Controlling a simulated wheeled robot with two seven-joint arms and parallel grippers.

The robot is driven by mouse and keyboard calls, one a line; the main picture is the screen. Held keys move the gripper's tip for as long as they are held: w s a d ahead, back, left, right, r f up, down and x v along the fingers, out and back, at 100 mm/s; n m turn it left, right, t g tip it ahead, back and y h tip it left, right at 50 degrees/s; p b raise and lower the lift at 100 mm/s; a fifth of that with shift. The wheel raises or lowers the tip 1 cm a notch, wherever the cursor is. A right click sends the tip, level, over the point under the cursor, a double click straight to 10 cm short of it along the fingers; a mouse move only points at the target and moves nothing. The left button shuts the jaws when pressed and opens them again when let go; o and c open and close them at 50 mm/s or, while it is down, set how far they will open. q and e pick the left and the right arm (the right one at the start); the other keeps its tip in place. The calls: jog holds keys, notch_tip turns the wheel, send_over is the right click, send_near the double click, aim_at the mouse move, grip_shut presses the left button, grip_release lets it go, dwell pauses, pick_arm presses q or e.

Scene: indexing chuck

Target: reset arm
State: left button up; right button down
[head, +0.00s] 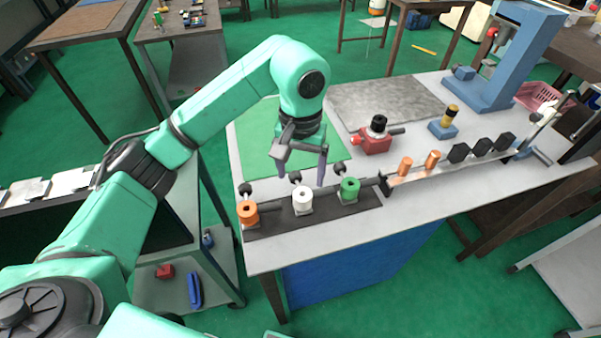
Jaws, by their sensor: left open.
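My left gripper (301,165) hangs over the near left part of the white table, fingers pointing down, open and empty. It is above and behind a dark strip (262,225) that carries an orange cylinder (248,212), a white cylinder (302,200) and a green cylinder (349,189). Small black knobs stand behind the cylinders. I cannot tell whether the fingers touch anything; they look apart from the cylinders. A red block with a black top (377,137) stands further right. My right gripper is not in view.
A green mat (262,130) and a grey plate (385,105) lie on the table. A rail with copper and black pieces (430,163) runs along the right. A blue press (505,70), a blue block with a yellow-black top (445,125) and a pink basket (538,97) stand at the back right.

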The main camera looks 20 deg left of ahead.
pick_arm(q)
jog(key=shift+r, duration=0.45)
